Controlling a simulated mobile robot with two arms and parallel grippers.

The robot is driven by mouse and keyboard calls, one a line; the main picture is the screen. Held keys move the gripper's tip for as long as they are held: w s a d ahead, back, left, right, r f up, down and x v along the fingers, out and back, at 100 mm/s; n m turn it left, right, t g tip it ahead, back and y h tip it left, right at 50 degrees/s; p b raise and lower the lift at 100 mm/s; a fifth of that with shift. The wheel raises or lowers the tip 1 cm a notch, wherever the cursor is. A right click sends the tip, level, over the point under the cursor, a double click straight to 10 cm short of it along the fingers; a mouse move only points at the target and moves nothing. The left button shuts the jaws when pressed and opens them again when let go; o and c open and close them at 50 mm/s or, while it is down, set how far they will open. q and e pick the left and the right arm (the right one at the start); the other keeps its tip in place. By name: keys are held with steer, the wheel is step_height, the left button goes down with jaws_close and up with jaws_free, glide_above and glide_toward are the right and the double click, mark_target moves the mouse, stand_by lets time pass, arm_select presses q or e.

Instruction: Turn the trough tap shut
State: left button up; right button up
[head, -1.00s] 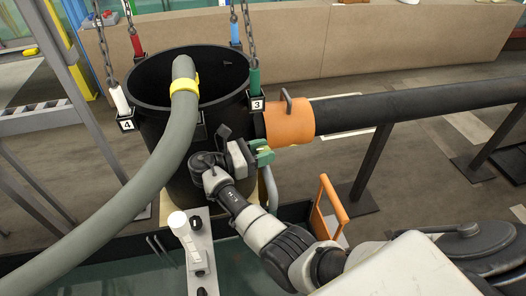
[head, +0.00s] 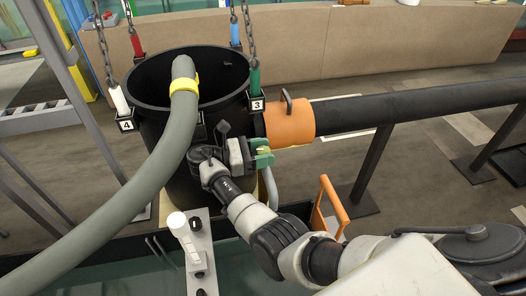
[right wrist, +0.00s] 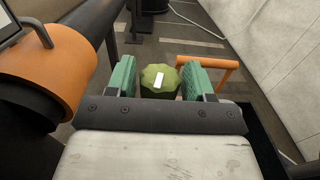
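The trough tap is an olive-green faceted knob (right wrist: 160,82) with a white mark on top, shown in the right wrist view. In the head view my right gripper (head: 262,155) is just right of the black tub's lower front, above a bent grey pipe (head: 270,190). Only a little of the knob shows there between the fingers. My left gripper is out of view.
The black tub (head: 165,130) hangs on chains, with a grey hose (head: 130,200) curving into it. An orange collar (head: 290,123) and black pipe (head: 420,103) run right from the tub. An orange handle (head: 334,205) stands right of the gripper.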

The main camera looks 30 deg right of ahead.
mark_target(264, 150)
steer(key=shift+o, duration=0.8)
step_height(264, 150, up, 5)
steer(key=shift+d+f+p, duration=0.1)
steer(key=shift+f+p, duration=0.05)
steer(key=shift+p, duration=0.7)
steer(key=s+d+r+p, duration=0.2)
steer(key=s+d+r, duration=0.4)
steer(key=s, duration=0.3)
steer(key=shift+s+r+p, duration=0.2)
steer(key=shift+s+p, duration=0.2)
steer(key=shift+d, duration=0.15)
